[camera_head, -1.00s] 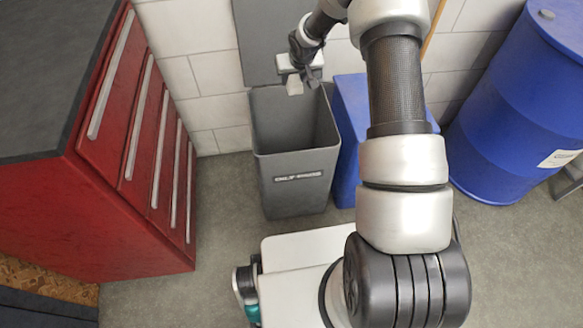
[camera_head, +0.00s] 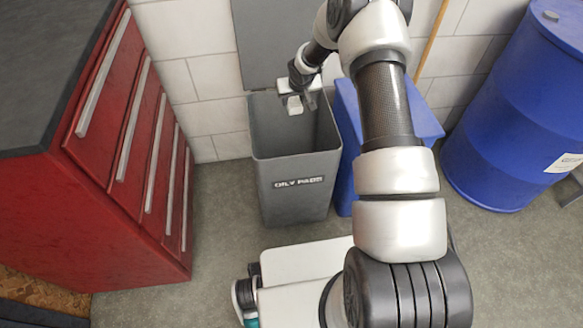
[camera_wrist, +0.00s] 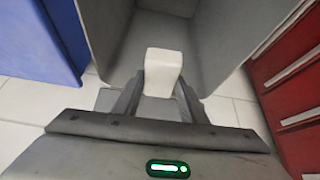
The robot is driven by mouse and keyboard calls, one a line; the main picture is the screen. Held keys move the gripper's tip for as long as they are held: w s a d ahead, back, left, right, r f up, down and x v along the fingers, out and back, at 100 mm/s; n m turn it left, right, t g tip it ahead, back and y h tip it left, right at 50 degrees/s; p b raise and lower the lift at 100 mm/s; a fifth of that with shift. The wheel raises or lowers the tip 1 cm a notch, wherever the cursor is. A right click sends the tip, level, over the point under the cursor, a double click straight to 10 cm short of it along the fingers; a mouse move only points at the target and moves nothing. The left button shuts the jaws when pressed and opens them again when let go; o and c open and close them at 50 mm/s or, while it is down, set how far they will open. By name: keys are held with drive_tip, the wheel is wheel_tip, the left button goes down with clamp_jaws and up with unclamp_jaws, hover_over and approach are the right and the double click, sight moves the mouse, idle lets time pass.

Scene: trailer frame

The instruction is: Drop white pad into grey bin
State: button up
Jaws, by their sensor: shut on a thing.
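The white pad (camera_wrist: 163,72) is a small pale block between the two fingers of my gripper (camera_wrist: 160,95) in the wrist view. It also shows in the head view (camera_head: 295,105), just below my gripper (camera_head: 297,97). My gripper is shut on the pad. The grey bin (camera_head: 292,190) is labelled "OILY PADS" and stands open, its lid (camera_head: 265,45) raised against the wall. The gripper and pad are over the bin's opening, towards its back. In the wrist view the bin's inside (camera_wrist: 205,40) lies beyond the pad. The bin's floor is mostly hidden.
A red drawer cabinet (camera_head: 110,160) with a dark top stands left of the bin. A blue bin (camera_head: 345,120) stands close on the bin's right, partly behind my arm. A blue drum (camera_head: 510,110) is at the far right. The tiled wall is behind.

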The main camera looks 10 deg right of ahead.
drive_tip(key=o, duration=1.1)
drive_tip(key=shift+r, duration=0.1)
drive_tip(key=p+v, duration=0.3)
drive_tip(key=v, duration=1.4)
drive_tip(key=shift+p, duration=0.4)
drive_tip(key=shift+r, duration=0.2)
